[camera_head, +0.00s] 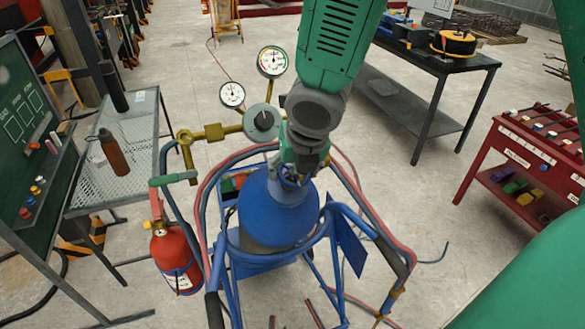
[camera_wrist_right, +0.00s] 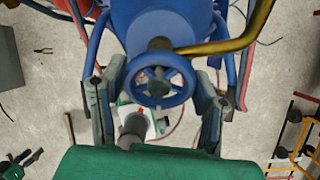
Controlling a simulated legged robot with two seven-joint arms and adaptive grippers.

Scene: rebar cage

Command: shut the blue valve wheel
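The blue valve wheel (camera_wrist_right: 186,83) shows clearly in the right wrist view, a round spoked rim on a dark stem at the top of the blue gas cylinder (camera_head: 278,212). In the head view the wheel is mostly hidden behind my right gripper (camera_head: 298,172), which points down over the cylinder top. In the wrist view the right gripper (camera_wrist_right: 158,88) is open, with one finger to the left and one to the right of the wheel. My left gripper is in neither view.
A brass regulator (camera_head: 212,132) with two gauges (camera_head: 272,61) stands left of the gripper. Red and blue hoses (camera_head: 372,228) loop around the blue cart. A red extinguisher (camera_head: 176,258) hangs at its left. A mesh table (camera_head: 128,150), dark bench (camera_head: 430,62) and red rack (camera_head: 520,165) stand around.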

